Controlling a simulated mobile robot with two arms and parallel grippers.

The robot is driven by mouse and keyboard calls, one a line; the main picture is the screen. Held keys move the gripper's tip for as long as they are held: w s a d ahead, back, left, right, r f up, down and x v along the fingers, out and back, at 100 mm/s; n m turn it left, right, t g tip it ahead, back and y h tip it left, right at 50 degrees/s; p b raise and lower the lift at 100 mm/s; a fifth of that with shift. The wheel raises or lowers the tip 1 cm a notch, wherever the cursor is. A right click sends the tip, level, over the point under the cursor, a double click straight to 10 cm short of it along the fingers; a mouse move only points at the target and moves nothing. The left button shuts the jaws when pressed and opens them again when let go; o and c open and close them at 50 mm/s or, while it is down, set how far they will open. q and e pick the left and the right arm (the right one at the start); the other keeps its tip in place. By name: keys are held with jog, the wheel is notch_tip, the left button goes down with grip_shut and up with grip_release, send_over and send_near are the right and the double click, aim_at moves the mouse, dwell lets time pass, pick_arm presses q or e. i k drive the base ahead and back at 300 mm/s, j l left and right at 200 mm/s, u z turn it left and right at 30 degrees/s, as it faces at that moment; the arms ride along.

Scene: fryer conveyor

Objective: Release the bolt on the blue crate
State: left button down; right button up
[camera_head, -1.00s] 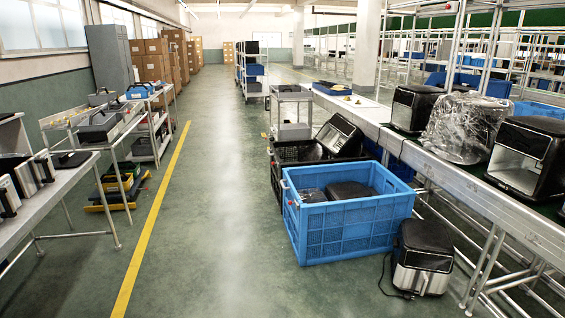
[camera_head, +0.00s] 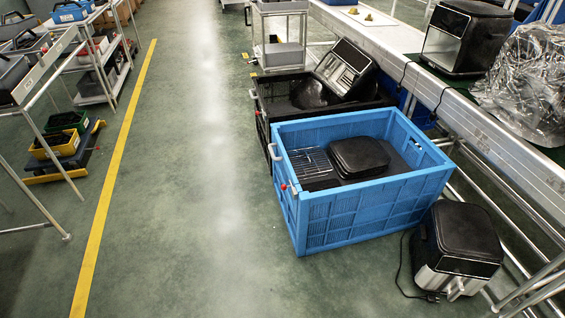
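The blue crate (camera_head: 365,216) stands on the floor right of the picture's middle, beside the conveyor. It holds a black lidded part (camera_head: 359,158) and a wire rack (camera_head: 312,162). On its left side is a pale handle (camera_head: 274,152). A small red piece, perhaps the bolt (camera_head: 285,187), shows on that side with a pale bit near it; its exact state is too small to tell. Neither of my grippers is in view.
A black crate (camera_head: 262,115) with an appliance stands just behind the blue crate. An air fryer (camera_head: 465,238) with a cord sits on the floor to its right. The conveyor (camera_head: 455,100) runs along the right. The floor left of the crate is clear up to the yellow line (camera_head: 112,170).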

aim_at(284, 186)
jog(key=i+z, duration=0.25)
jog(key=i, duration=0.25)
jog(key=i+j+z, duration=0.25)
jog(key=i, duration=0.2)
jog(key=i+j+z, duration=0.25)
jog(key=i, duration=0.25)
